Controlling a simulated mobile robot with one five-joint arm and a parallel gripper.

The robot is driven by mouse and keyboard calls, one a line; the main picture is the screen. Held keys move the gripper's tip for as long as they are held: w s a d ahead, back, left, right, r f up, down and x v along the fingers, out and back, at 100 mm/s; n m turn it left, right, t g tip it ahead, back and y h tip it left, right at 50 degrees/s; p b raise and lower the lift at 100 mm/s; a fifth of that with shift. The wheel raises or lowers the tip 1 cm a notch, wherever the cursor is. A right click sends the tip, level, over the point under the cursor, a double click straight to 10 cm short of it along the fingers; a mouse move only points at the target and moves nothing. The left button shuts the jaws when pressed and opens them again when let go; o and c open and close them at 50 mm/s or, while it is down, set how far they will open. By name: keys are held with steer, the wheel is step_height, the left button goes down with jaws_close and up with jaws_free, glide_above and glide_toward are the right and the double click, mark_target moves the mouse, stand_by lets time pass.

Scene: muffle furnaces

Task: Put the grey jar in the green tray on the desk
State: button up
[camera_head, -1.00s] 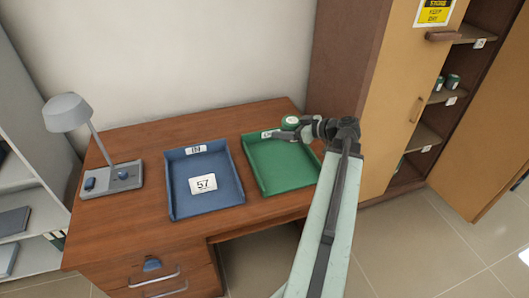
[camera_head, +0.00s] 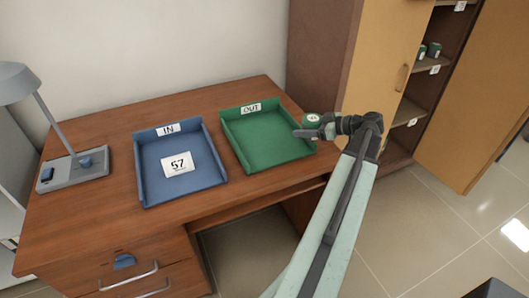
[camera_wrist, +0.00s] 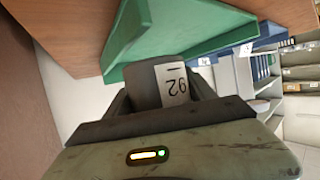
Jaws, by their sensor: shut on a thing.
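My gripper (camera_head: 308,130) is shut on the grey jar. The green tray (camera_head: 265,147), marked OUT, lies empty on the desk. The jar appears at the tray's right edge in the head view; its height above it is unclear. The green tray (camera_wrist: 172,30) fills the upper middle of the wrist view, beyond the jar.
The wooden desk (camera_head: 100,210) also holds a blue tray (camera_head: 185,195), marked IN, with a card reading 57, and a grey lamp (camera_head: 75,170). An open cabinet (camera_head: 375,60) with jars (camera_head: 434,50) on a shelf stands right of the desk.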

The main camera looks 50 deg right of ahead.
steer(key=shift+s+d+f, duration=0.3)
steer(key=shift+s+f, duration=0.1)
steer(key=shift+s, duration=0.05)
steer(key=b, duration=0.1)
glide_above(264, 140)
steer(key=shift+a+f, duration=0.1)
steer(key=shift+f, duration=0.6)
step_height(264, 140, down, 4)
steer(key=b, duration=0.4)
steer(key=shift+r, duration=0.25)
steer(key=shift+f, duration=0.25)
steer(key=o, duration=1.7)
steer(key=shift+r, duration=0.1)
steer(key=shift+r, duration=0.1)
